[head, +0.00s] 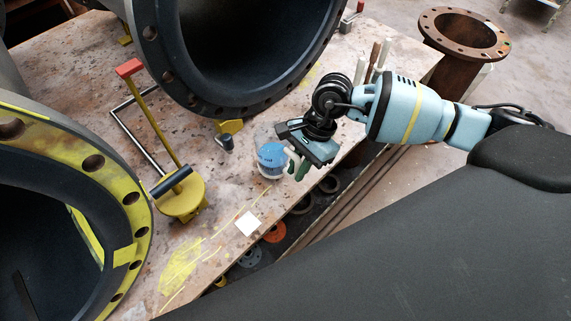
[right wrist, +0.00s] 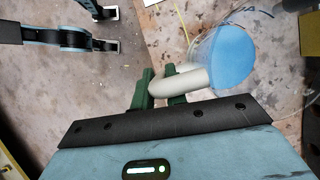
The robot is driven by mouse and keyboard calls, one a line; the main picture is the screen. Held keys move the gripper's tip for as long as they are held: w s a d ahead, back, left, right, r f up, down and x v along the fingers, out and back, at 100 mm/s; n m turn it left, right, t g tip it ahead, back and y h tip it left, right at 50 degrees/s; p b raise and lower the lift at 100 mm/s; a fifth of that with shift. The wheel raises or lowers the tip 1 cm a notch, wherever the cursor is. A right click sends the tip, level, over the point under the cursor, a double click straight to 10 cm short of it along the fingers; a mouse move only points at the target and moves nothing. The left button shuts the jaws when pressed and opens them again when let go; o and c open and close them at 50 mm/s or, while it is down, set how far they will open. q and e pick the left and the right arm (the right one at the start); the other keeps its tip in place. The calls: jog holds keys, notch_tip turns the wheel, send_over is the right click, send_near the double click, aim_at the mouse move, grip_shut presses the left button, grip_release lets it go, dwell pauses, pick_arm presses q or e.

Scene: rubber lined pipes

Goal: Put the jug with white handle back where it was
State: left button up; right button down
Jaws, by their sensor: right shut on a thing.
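The jug (head: 270,158) is clear with a blue top face or blue contents, and it is near the front edge of the table, left of my right gripper. My right gripper (head: 295,165) is shut on its white handle. In the right wrist view the jug (right wrist: 222,58) is at upper right, and its white handle (right wrist: 183,80) passes between the green fingers (right wrist: 161,90). I cannot tell whether the jug's base touches the table. A white square (head: 247,223) lies on the table to the lower left of the jug. My left gripper does not show.
A large dark flanged pipe (head: 165,70) stands behind the jug. A yellow-flanged pipe (head: 135,215) is at left. A yellow stand with a red-ended bar (head: 180,195) is between them. A shelf below holds several rings (head: 274,232). Table around the white square is clear.

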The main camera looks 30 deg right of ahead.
aim_at(285, 166)
jog(key=w, duration=0.2)
jog(key=w+a, duration=0.1)
jog(key=shift+w+a+f, duration=0.15)
jog(key=shift+w+a, duration=0.05)
jog(key=shift+w, duration=0.2)
jog(key=shift+f, duration=1.75)
jog(key=shift+f, duration=0.2)
jog(key=c, duration=1.4)
grip_release()
jog(key=shift+r, duration=0.15)
jog(key=v, duration=1.2)
jog(key=shift+s, duration=0.1)
